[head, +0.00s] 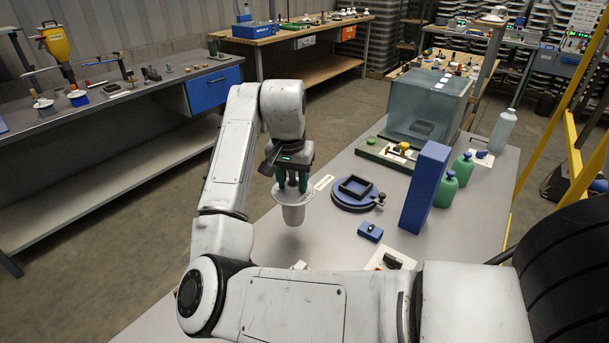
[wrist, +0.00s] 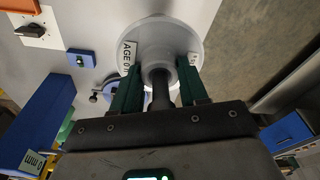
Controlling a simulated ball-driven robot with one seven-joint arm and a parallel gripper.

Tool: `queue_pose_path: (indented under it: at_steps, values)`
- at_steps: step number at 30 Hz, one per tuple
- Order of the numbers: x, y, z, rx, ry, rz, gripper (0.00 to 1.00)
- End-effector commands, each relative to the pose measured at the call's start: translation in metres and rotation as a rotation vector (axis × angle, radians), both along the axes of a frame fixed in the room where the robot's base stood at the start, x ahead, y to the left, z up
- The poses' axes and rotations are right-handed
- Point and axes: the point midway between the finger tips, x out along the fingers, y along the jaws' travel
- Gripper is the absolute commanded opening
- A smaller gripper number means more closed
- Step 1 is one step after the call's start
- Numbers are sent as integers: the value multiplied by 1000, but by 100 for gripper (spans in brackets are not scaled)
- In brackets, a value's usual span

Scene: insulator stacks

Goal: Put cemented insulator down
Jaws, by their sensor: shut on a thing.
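The cemented insulator (head: 293,207) is a pale grey-white, cup-like piece with a wide rim at the top, held upright in the head view. My gripper (head: 292,182) is shut on it from above with green fingers. In the wrist view the insulator (wrist: 157,32) shows as a round disc with a dark pin at its centre, and my gripper's fingers (wrist: 160,92) are on either side of its hub.
A blue turntable with a black square frame (head: 355,188) stands right of the insulator. Beyond are a tall blue block (head: 424,188), green bottles (head: 462,168) and a clear box (head: 428,105). A small blue switch box (head: 370,232) sits nearer. Bare table lies around the insulator.

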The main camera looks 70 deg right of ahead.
Motion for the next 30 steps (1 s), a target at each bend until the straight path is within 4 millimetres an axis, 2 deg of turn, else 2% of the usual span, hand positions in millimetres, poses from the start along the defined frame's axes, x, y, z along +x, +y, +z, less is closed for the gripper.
queue_pose_path:
  at_steps: [8,10,18,30]
  values:
    - [11,-4,-12,-2,0,0,0]
    - [17,-5,-19,-1,0,3,0]
    - [16,-5,-46,-2,0,0,0]
    - [16,-5,-50,-4,-1,0,0]
